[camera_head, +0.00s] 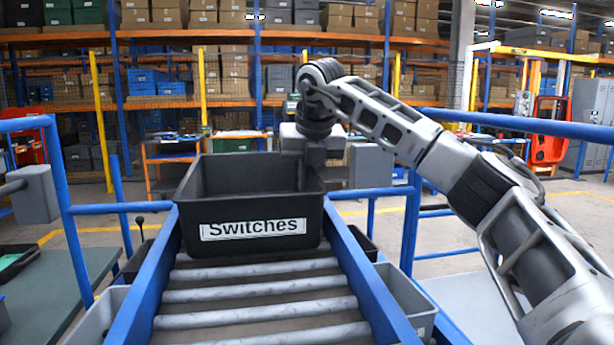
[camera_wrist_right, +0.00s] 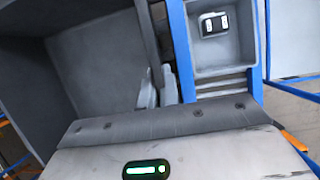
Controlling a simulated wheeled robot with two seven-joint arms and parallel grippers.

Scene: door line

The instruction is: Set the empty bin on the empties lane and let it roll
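A dark grey bin (camera_head: 255,215) with a white "Switches" label is upright over the roller lane (camera_head: 260,295), between its blue rails. I cannot tell whether its base touches the rollers. The inside that shows is bare; its floor is hidden in the head view. My right gripper (camera_head: 315,158) is at the bin's far right side. In the right wrist view its two fingers (camera_wrist_right: 158,88) are close together on either side of the bin's wall (camera_wrist_right: 95,60), and look shut on it. My left gripper is in neither view.
Blue rails and posts flank the lane, with a grey box (camera_head: 35,194) on the left and another (camera_head: 370,165) on the right. A light grey container (camera_head: 405,300) stands at the right. Storage racks (camera_head: 230,60) fill the back. The near rollers are clear.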

